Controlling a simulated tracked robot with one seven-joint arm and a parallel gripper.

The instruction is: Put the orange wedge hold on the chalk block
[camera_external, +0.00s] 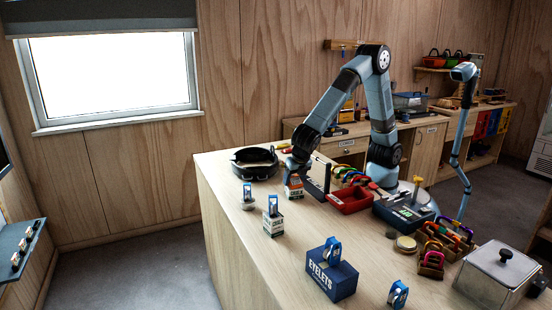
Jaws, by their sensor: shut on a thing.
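My gripper (294,169) reaches down near the far left part of the wooden bench. It is shut on a small orange piece (294,181), which looks like the orange wedge hold; the fingers hide part of it. Directly below it is a small pale block (294,193) with dark marks, possibly the chalk block. The orange piece appears at or just above its top, but I cannot tell whether they touch. A similar white printed block (274,227) stands nearer the camera with a blue device on it.
A black round tray (254,172) lies left of my gripper, and a dark upright panel (318,178) stands close on its right. A red bin (349,201) and a blue EYELETS box (331,281) are also on the bench. The bench's left front surface (238,245) is clear.

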